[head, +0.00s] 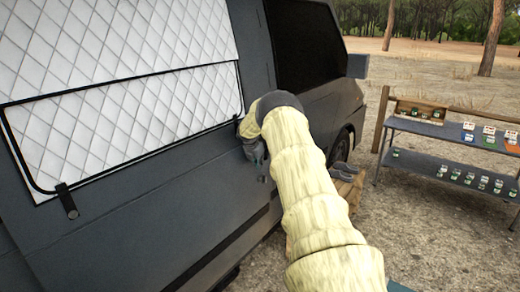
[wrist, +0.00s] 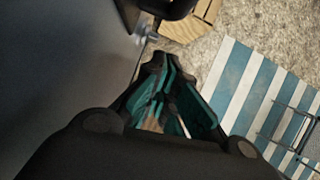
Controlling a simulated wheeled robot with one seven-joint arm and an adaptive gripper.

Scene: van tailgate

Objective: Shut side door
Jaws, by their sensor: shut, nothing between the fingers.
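The van's grey side door (head: 130,215) fills the left of the head view, with a white quilted panel over its window. My gripper (head: 257,155) is at the door's right part, beside a small dark fitting, partly hidden by my arm. I cannot tell whether it touches the door, or whether a gap stands at the door's edge. In the wrist view the teal fingers of my gripper (wrist: 160,88) are together and empty, with the grey van surface (wrist: 60,70) close on the left.
A wooden crate (wrist: 192,22) stands on the ground by the van. A blue-and-white striped mat (wrist: 255,95) lies on the right in the wrist view. A two-level table (head: 440,130) with small jars and cards stands at the right. Dry ground lies between van and table.

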